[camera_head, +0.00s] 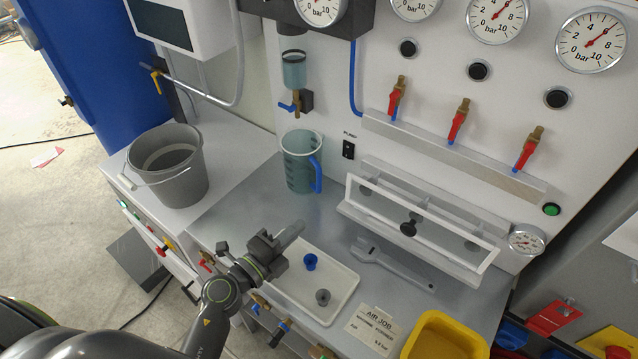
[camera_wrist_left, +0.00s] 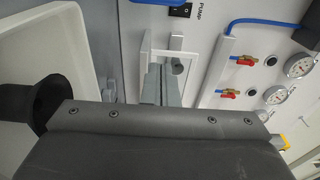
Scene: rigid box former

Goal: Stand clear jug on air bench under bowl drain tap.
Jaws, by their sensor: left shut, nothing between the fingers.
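The clear jug (camera_head: 298,165), tinted blue-green with a blue handle on its right side, stands upright on the grey air bench (camera_head: 238,222) near the back panel. The clear bowl (camera_head: 294,72) hangs on the panel above it. Its brass drain tap (camera_head: 297,105) with a blue lever sits just over the jug's mouth. My left gripper (camera_head: 296,230) is shut and empty, in front of the jug and apart from it, near the white tray. In the left wrist view its fingers (camera_wrist_left: 162,84) show together. My right gripper is not in view.
The white tray (camera_head: 340,302) holds a blue fitting (camera_head: 310,261) and a grey one (camera_head: 322,297). A wrench (camera_head: 392,262) lies right of it. A grey bucket (camera_head: 168,165) stands left. A clear-fronted trough (camera_head: 420,222) and a yellow bin (camera_head: 443,337) are at right.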

